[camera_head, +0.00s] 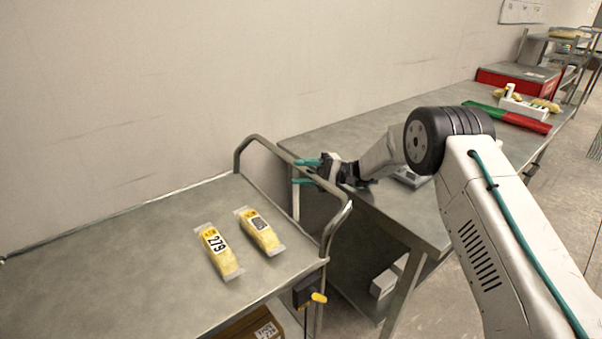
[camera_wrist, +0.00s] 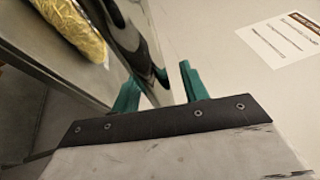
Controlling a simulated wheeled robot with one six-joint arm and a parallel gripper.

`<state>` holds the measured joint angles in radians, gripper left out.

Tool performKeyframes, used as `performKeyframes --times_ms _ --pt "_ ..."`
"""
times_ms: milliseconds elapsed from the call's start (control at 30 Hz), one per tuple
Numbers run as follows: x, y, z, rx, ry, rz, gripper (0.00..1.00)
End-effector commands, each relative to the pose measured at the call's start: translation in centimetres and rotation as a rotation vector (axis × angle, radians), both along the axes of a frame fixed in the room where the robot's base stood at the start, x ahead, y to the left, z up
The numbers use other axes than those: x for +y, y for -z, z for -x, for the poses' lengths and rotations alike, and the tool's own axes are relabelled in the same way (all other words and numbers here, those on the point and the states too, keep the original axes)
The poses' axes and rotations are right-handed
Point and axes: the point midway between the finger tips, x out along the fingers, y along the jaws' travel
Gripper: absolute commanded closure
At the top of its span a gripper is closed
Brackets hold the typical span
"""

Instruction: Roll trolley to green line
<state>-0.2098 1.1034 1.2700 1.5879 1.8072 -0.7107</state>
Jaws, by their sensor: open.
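The trolley (camera_head: 110,270) is a grey metal cart at the left, with a tubular handle (camera_head: 337,222) at its right end. Two yellow packs lie on it, one labelled 279 (camera_head: 218,252) and one beside it (camera_head: 260,231). My gripper (camera_head: 308,171) is open at the handle's upper rail, its teal fingertips pointing left. In the wrist view the shiny handle bar (camera_wrist: 135,40) runs between the two teal fingers (camera_wrist: 157,90). Contact cannot be told. No green line on the floor is visible.
A long steel bench (camera_head: 400,215) stands along the wall right of the trolley. A green and red strip (camera_head: 508,116) and a red-sided box (camera_head: 515,78) are on its far end. A yellow lever (camera_head: 318,297) sits below the trolley's handle. Floor shows at the right.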

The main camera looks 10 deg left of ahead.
Motion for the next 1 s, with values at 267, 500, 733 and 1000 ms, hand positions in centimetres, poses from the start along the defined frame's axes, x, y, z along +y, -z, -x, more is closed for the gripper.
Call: performKeyframes --times_ms 267,500,733,1000 --pt "-3.0 0.6 -1.2 0.0 0.003 0.0 0.56" --pt "-6.4 1.3 -2.5 0.0 0.002 0.0 0.56" --pt "-7.2 1.5 -2.7 0.001 0.001 0.0 0.56" --pt "-7.3 1.1 -2.7 -0.002 -0.001 0.007 0.56"
